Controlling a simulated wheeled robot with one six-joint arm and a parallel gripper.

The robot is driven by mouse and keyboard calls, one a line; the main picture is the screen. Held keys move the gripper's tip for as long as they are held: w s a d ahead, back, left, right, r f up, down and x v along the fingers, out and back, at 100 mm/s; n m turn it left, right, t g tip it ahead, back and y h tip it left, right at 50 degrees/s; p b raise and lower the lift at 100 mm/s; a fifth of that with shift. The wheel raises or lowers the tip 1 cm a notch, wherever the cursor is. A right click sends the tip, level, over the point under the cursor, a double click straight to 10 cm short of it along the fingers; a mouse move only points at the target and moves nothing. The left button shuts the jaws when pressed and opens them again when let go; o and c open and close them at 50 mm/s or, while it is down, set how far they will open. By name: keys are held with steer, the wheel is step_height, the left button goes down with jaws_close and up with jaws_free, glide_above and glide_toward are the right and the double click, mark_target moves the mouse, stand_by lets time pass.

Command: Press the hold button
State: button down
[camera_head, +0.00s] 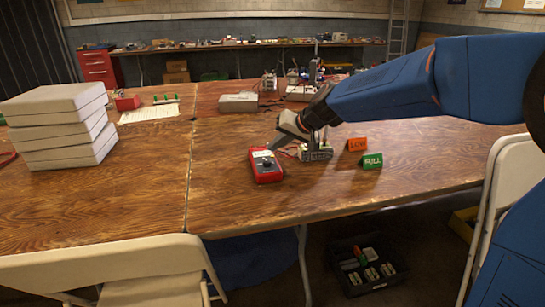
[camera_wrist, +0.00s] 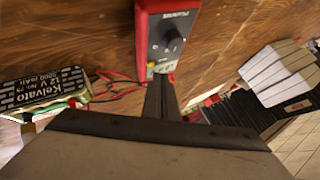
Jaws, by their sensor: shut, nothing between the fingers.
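A red multimeter (camera_head: 268,178) with a dark face lies on the wooden table in the head view. In the wrist view the multimeter (camera_wrist: 143,40) shows its round dial (camera_wrist: 173,40) and, below it, the edge of a pale display. My gripper (camera_head: 274,146) is shut and empty, with its fingertips at the display end of the meter. In the wrist view my gripper (camera_wrist: 160,80) overlaps that end. I cannot tell whether the tips touch it. The hold button cannot be made out; my fingers may cover it.
A battery pack (camera_wrist: 45,87) with red leads lies beside the meter. A green FULL sign (camera_head: 372,161) and an orange LOW sign (camera_head: 357,144) stand to the right. Stacked pale boxes (camera_head: 60,125) stand at left. The table's front is clear.

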mark_target(276, 159)
steer(key=shift+f, duration=0.8)
stand_by(0.9)
steer(key=shift+r, duration=0.8)
steer(key=shift+r, duration=0.1)
step_height(276, 159, up, 5)
steer(key=shift+f, duration=0.1)
stand_by(0.6)
stand_by(0.5)
